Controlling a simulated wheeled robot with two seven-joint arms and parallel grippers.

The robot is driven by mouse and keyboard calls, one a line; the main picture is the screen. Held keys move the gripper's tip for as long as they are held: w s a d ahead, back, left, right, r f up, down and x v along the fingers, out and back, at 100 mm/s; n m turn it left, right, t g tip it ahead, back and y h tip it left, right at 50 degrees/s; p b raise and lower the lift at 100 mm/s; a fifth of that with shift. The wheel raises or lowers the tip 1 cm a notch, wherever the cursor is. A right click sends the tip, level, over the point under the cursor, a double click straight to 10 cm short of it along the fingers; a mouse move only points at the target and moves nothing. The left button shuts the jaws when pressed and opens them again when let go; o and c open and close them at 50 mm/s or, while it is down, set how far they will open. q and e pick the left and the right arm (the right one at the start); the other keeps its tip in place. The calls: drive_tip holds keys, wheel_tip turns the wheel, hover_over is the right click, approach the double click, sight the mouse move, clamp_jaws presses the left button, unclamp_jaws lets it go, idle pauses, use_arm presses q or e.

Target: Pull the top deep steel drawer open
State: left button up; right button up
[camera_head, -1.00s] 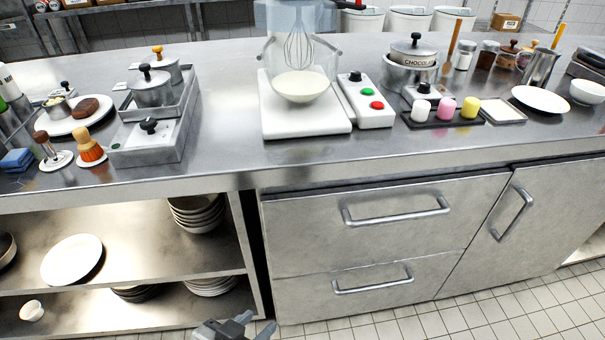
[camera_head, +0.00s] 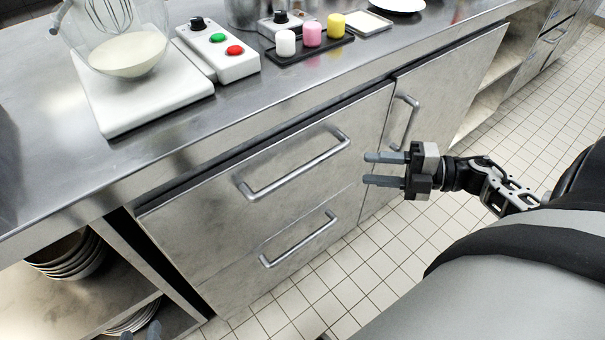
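The top deep steel drawer (camera_head: 205,222) is shut under the counter, its front flush with the cabinet. Its bar handle (camera_head: 300,170) is in full view, with nothing on it. My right gripper (camera_head: 372,169) is open and empty, in front of the cabinet, to the right of the top handle and apart from it. Its fingers point left. Only the fingertips of my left gripper (camera_head: 141,333) show at the bottom left edge. They stand apart with nothing seen between them; the rest is out of frame.
A shallower drawer with its own handle (camera_head: 300,240) lies below. A door with an upright handle (camera_head: 404,122) is to the right. Open shelves with stacked bowls (camera_head: 68,258) are at the left. The counter (camera_head: 150,155) overhangs the drawers. The tiled floor in front is clear.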

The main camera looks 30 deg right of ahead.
sight(309, 171)
drive_tip(key=shift+n+g, duration=0.4)
drive_tip(key=shift+n, duration=0.1)
drive_tip(key=p+x, duration=0.1)
drive_tip(key=x, duration=1.4)
drive_tip(key=shift+s+a, duration=0.1)
clamp_jaws()
